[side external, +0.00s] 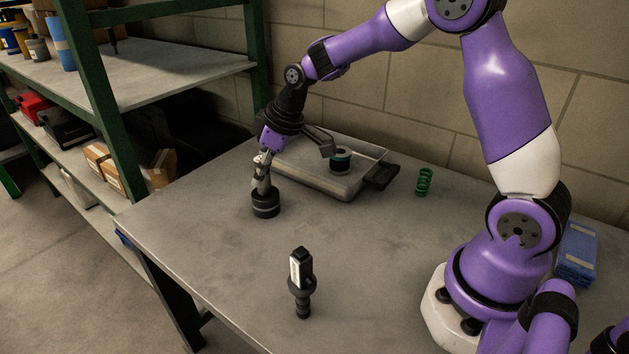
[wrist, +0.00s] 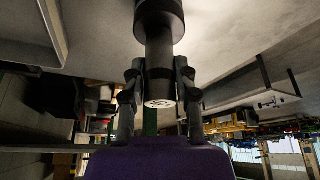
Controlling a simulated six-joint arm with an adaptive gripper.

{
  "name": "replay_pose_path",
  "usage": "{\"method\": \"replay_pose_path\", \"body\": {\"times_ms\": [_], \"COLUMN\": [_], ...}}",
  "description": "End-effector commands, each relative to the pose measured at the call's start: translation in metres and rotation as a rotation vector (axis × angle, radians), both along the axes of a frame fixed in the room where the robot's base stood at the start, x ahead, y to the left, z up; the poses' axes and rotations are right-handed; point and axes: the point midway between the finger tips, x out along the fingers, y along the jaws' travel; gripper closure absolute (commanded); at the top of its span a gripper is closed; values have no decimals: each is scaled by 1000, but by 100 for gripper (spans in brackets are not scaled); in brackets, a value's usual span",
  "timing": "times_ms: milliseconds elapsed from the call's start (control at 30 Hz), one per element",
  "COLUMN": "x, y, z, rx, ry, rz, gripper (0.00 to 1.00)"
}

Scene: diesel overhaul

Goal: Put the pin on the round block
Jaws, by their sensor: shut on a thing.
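My gripper (side external: 263,184) points down at the left of the bench, its two fingers shut on a narrow dark cylinder with a pale end face, which looks like the pin (wrist: 159,84). The gripper also shows in the wrist view (wrist: 160,95), with a finger on each side of the pin. The black round block (side external: 265,204) is directly below the gripper. A wider dark cylinder beyond the pin in the wrist view looks like this block (wrist: 159,14). They appear in line; I cannot tell whether the pin rests on it or hangs just above.
A grey tray (side external: 330,184) with a dark round part (side external: 341,160) stands just behind. A green spring (side external: 425,181) is to its right. A black upright tool with a white label (side external: 302,282) stands in front. A green-framed shelf (side external: 112,120) is at left. The bench front-left is clear.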

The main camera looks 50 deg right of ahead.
Motion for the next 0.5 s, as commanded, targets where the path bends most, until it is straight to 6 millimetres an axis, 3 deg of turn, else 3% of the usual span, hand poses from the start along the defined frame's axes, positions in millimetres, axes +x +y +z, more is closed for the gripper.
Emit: {"method": "replay_pose_path", "body": {"times_ms": [300,333,367,500], "x": [0,0,0,0], "y": [0,0,0,0], "z": [-3,-3,-3,-3], "rx": [0,0,0,0], "ry": [0,0,0,0], "rz": [0,0,0,0], "gripper": [100,52,38,38]}}
